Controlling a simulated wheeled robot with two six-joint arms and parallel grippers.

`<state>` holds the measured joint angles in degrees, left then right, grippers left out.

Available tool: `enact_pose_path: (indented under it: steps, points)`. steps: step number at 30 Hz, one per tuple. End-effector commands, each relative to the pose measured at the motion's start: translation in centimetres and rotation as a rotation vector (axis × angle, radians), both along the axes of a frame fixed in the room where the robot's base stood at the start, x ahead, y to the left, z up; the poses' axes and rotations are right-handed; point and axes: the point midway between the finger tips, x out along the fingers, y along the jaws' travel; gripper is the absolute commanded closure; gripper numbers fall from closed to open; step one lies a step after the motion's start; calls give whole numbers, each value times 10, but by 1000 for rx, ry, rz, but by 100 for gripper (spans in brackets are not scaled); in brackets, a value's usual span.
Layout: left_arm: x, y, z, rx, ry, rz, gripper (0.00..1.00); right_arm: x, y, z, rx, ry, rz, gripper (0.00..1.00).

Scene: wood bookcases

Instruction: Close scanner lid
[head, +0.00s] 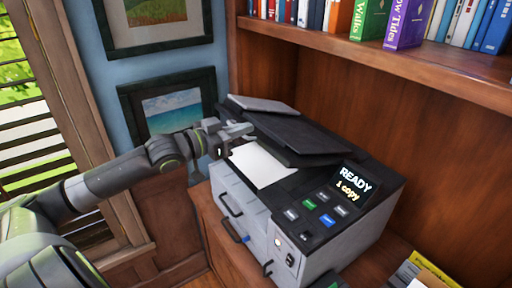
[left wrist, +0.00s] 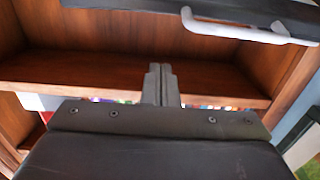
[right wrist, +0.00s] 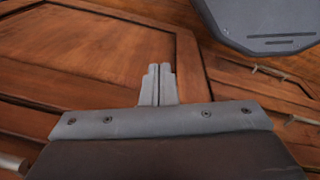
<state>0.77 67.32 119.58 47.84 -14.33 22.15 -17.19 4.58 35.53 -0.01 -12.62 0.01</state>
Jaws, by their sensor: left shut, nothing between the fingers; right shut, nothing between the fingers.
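The scanner (head: 335,215) is a grey and black machine on a wooden surface. Its dark lid (head: 300,133) is partly raised, tilted over a white sheet (head: 262,165) on the scanner bed. My left gripper (head: 246,131) is at the lid's left side, shut and empty; contact cannot be told. In the left wrist view its shut fingers (left wrist: 162,84) are below a dark edge with a pale handle-like bar (left wrist: 245,30). My right gripper (right wrist: 157,84) is shut and empty in the right wrist view, in front of wood panels. It does not show in the head view.
A bookshelf (head: 390,60) with several books overhangs the scanner's back. Framed pictures (head: 170,100) hang on the blue wall behind my left arm. A blind-covered window (head: 25,130) is at left. Papers (head: 425,272) lie at the scanner's lower right. The display reads READY, 1 copy.

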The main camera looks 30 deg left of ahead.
Motion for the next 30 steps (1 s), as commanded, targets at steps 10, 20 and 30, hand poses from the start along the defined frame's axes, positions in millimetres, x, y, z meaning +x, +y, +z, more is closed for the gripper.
enact_pose_path:
  steps: [10,20,30]
  points:
    - [27,-12,-5,-1,-5,-1,100,0,0,-46,0,0,0,100]
    - [49,-20,-17,4,3,1,100,-1,1,-73,1,1,-1,100]
    - [39,-17,-39,1,1,-1,100,0,1,-89,1,0,0,100]
